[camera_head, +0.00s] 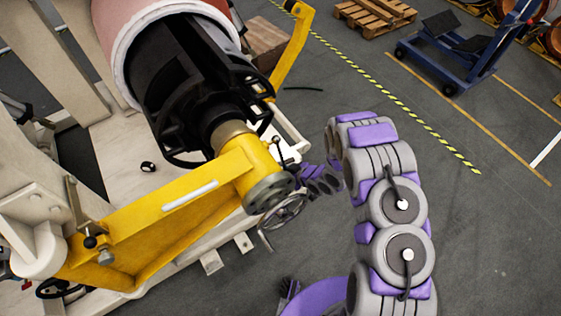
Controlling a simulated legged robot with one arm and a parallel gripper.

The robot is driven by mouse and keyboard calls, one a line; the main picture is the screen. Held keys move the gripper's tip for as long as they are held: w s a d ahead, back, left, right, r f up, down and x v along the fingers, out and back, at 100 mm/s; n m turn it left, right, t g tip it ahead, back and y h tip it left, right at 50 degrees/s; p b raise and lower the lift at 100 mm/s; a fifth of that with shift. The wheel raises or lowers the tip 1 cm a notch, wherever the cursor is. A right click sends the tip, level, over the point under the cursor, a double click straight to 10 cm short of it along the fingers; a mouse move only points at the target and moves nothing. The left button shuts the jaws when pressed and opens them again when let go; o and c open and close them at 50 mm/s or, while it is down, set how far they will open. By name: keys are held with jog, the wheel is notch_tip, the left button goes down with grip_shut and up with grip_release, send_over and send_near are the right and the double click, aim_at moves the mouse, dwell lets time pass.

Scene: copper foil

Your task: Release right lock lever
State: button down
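A small dark lever with a black knob (277,141) stands at the right end of the yellow swing arm (170,215), beside its round grey hub. I take it for the right lock lever. My arm rises at the right and bends over to the left. My gripper (303,173) is at its far end, just right of the lever and hub, above the spoked handwheel (285,210). The fingers are small and dark here, so their opening and any contact with the lever cannot be told. Another lever (73,198) stands at the yellow arm's left end.
A large roll (150,22) on a black chuck (195,85) sits behind the yellow arm. A yellow post (293,48) stands behind it. A blue cart (465,50) and a wooden pallet (375,14) are at the back right. The grey floor at right is clear.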

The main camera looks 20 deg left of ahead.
jog(key=shift+g+h, duration=0.7)
jog(key=shift+h, duration=0.2)
jog(key=shift+s+d+r+p, duration=0.6)
jog(key=shift+d+r+p, duration=0.15)
jog(key=shift+p, duration=0.3)
jog(key=shift+s+d+r+p, duration=0.6)
jog(key=shift+r+p, duration=0.2)
jog(key=shift+p, duration=0.2)
jog(key=shift+d, duration=0.1)
jog(key=c, duration=0.8)
grip_release()
jog(key=shift+s, duration=0.1)
jog(key=shift+d, duration=0.1)
